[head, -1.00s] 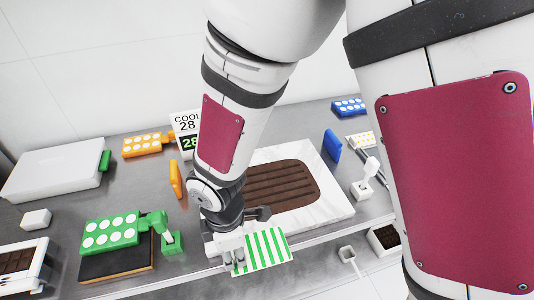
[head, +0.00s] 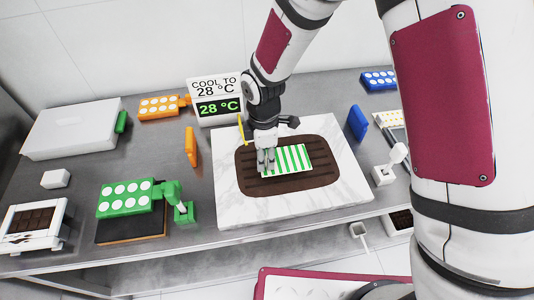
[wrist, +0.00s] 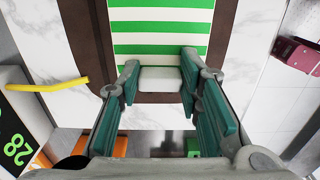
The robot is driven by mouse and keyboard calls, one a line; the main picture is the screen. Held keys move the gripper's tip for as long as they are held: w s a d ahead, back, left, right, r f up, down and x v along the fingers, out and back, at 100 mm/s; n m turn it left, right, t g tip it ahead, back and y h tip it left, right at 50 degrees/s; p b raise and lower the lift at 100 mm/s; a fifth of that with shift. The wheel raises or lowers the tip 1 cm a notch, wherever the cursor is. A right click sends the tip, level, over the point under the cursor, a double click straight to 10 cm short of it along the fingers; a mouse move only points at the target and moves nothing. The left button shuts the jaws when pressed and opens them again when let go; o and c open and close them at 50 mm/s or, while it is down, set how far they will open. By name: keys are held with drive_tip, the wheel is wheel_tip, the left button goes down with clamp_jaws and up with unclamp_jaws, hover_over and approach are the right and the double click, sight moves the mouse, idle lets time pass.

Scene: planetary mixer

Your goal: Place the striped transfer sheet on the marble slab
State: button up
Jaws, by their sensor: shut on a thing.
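The green-and-white striped transfer sheet (head: 290,159) is over the dark brown chocolate layer (head: 318,182) on the white marble slab (head: 345,195). It looks flat and low; I cannot tell whether it touches the chocolate. My gripper (head: 266,168) is shut on the sheet's left end in the head view. Chocolate shows on both sides of the sheet, with marble beyond.
A display sign (head: 218,98) reading 28 °C stands behind the slab, with a yellow piece (head: 241,130) near my wrist. An orange block (head: 191,146) and a blue block (head: 358,123) flank the slab. A green dotted tool (head: 126,198) is at left.

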drive_tip(key=shift+w+d+f, duration=0.1)
drive_tip(key=shift+w+d, duration=0.05)
drive_tip(key=shift+w, duration=0.45)
drive_tip(key=shift+w+d, duration=0.1)
drive_tip(key=shift+w, duration=0.45)
drive_tip(key=shift+w+f, duration=0.2)
drive_tip(key=shift+f, duration=0.05)
wheel_tip(320, 180, down, 2)
drive_tip(key=shift+s+f+p, duration=0.1)
drive_tip(key=shift+p, duration=0.4)
drive_tip(key=shift+f, duration=0.4)
drive_tip(key=shift+f, duration=0.2)
drive_tip(key=o, duration=0.9)
drive_tip(key=shift+r, duration=0.1)
